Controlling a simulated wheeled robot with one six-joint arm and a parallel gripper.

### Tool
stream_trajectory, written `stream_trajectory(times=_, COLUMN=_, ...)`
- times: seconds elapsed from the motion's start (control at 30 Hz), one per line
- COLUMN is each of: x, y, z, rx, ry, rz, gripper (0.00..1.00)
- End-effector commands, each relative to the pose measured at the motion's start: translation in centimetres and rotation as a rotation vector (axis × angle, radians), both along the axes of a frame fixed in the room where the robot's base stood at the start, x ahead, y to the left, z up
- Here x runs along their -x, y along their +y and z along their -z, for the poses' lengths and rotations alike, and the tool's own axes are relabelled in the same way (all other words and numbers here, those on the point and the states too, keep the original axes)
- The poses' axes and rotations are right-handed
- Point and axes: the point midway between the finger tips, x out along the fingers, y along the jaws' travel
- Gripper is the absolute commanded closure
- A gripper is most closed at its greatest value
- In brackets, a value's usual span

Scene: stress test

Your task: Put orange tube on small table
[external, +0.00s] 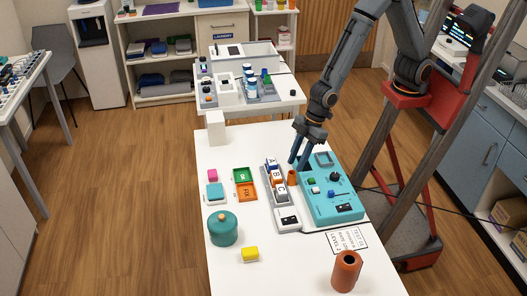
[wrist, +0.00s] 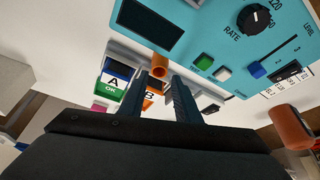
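A small orange tube (external: 292,177) stands upright on the long white table (external: 225,270), between the A/B/C block rack (external: 288,219) and the teal panel (external: 325,209). My gripper (external: 298,158) points down just above and beside it. In the wrist view the open fingers (wrist: 160,78) are spread apart, and the orange tube (wrist: 160,65) shows between and just beyond their tips. I cannot tell whether they touch it. A smaller white table (external: 285,105) stands behind the long one.
A larger orange-brown cylinder (external: 346,271) stands at the front right. A white block (external: 216,127) stands at the far left corner.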

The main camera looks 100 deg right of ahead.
Motion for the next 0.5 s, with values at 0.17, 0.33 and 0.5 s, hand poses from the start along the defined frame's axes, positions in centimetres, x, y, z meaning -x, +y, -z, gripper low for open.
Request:
stream_trajectory(times=0.17, x=-0.3, y=0.1, z=1.2, rx=0.001, ry=0.002, rz=0.0, gripper=0.7)
stream_trajectory(times=0.33, x=-1.0, y=0.3, z=3.2, rx=0.001, ry=0.004, rz=0.001, gripper=0.7)
stream_trajectory(times=0.5, x=-1.7, y=0.5, z=5.1, rx=0.001, ry=0.001, rz=0.001, gripper=0.7)
